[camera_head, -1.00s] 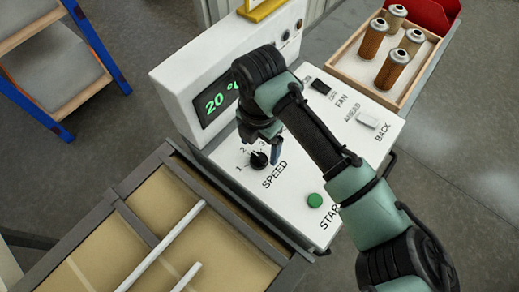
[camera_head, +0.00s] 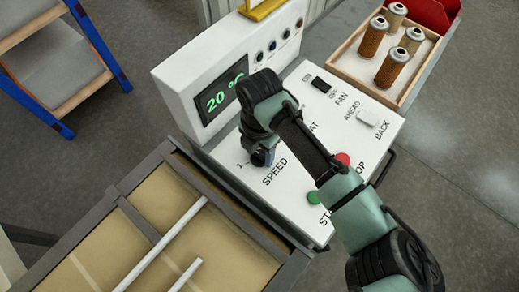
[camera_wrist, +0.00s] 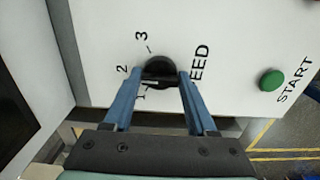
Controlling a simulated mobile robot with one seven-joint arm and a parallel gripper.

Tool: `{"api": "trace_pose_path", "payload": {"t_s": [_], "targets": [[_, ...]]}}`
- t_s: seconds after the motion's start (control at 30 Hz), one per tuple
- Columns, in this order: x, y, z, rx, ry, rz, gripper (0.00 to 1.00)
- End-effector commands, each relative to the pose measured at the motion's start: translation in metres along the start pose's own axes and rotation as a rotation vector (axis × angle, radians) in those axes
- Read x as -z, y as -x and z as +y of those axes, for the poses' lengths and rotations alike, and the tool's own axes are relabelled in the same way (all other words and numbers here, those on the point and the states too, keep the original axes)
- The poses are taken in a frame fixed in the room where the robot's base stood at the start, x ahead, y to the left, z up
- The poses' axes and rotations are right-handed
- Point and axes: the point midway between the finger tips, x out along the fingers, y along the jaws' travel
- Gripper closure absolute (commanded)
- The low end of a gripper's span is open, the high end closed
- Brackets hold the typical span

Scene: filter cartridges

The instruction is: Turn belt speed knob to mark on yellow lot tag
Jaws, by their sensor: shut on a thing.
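The black belt speed knob (camera_wrist: 160,67) sits on the white panel in the wrist view, beside the printed marks 1, 2 and 3 and the partly covered word SPEED. My gripper (camera_wrist: 158,79) has its two blue fingers on either side of the knob and is shut on it. I cannot tell surely which mark the knob points to. In the head view my gripper (camera_head: 262,155) covers the knob. A yellow thing (camera_head: 263,9), perhaps the lot tag, stands on top of the console at the picture's top edge; no mark on it can be read.
The console display (camera_head: 222,98) reads 20 °, partly hidden by my arm. A green START button (camera_head: 313,198), a red button (camera_head: 342,159), a black fan switch (camera_head: 320,85) and a white switch (camera_head: 367,117) share the panel. A wooden tray (camera_head: 349,72) holds several cartridges.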

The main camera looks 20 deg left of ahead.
Motion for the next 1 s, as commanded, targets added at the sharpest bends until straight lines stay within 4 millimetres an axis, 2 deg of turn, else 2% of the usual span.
{"api": "trace_pose_path", "payload": {"t_s": [0.03,0.13,0.17,0.57,1.0], "targets": [[-0.0003,0.0003,0.0,0.0,0.0,-0.001,0.79],[-0.0003,0.0004,0.0,0.0,0.0,-0.001,0.97],[-0.0003,0.0004,0.0,0.0,0.0,-0.001,0.98],[0.0001,0.0016,0.0003,-0.001,-0.096,0.001,0.98],[0.0007,0.0033,0.0008,-0.002,-0.472,0.003,0.98]]}}
